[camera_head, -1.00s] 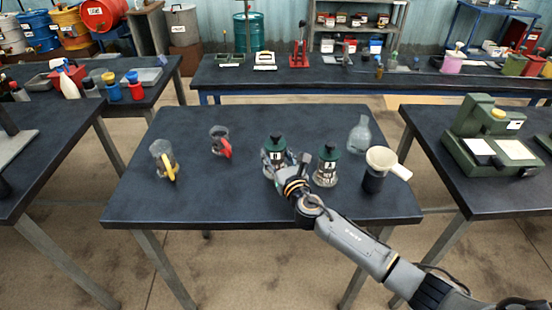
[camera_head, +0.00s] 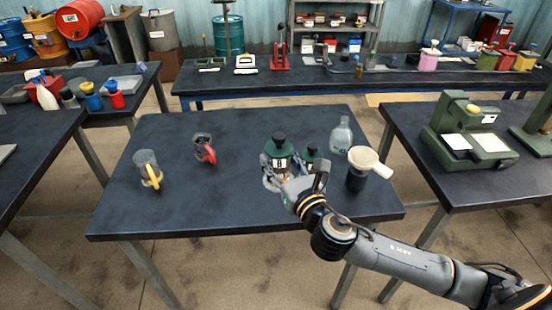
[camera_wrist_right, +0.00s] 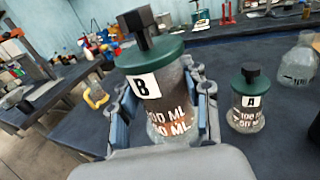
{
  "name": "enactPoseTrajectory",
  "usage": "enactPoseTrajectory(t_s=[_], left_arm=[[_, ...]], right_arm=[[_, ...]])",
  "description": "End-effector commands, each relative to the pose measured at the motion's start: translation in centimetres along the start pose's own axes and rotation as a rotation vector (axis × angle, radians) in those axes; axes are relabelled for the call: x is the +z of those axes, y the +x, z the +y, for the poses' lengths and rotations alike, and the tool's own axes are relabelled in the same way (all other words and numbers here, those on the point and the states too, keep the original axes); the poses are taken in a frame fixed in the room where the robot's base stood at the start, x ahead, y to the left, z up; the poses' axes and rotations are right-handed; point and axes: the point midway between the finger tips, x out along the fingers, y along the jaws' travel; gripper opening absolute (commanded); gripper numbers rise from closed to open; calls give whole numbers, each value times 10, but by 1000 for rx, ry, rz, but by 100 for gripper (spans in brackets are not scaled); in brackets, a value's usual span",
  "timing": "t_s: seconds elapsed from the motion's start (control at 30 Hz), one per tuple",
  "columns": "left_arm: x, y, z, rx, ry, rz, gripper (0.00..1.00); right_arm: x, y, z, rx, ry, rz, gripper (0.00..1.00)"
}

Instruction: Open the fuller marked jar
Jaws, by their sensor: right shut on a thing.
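Jar B (camera_head: 279,162) is a clear jar with a green lid, a black knob and a white B label. My right gripper (camera_head: 276,172) is shut around its body. In the right wrist view jar B (camera_wrist_right: 168,100) stands between the fingers, lid on, with ML markings; brownish contents show low in it. It appears raised off the table. Jar A (camera_wrist_right: 247,112), with the same kind of green lid and an A label, stands on the table to its right. In the head view jar A (camera_head: 311,153) is partly hidden behind my right gripper. My left gripper is out of view.
On the dark table (camera_head: 230,205) a yellow-handled jug (camera_head: 147,168) and a red-handled jug (camera_head: 204,148) stand left. The front left of the table is clear.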

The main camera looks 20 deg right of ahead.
Motion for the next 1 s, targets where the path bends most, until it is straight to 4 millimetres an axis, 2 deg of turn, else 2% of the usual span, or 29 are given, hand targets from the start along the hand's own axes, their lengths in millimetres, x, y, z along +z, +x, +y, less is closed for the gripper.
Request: enactPoseTrajectory(t_s=[0.2,0.23,0.43,0.77,0.87,1.0], left_arm=[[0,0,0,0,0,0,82],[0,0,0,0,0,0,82],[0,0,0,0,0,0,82],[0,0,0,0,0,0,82],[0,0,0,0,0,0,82],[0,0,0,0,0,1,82]], right_arm=[[1,0,0,-1,-1,-2,8],[1,0,0,-1,-1,-2,41],[1,0,0,-1,-1,-3,1],[-1,-2,1,0,1,-2,0],[-8,-11,5,3,7,0,0],[-25,-40,15,7,25,-1,0]])
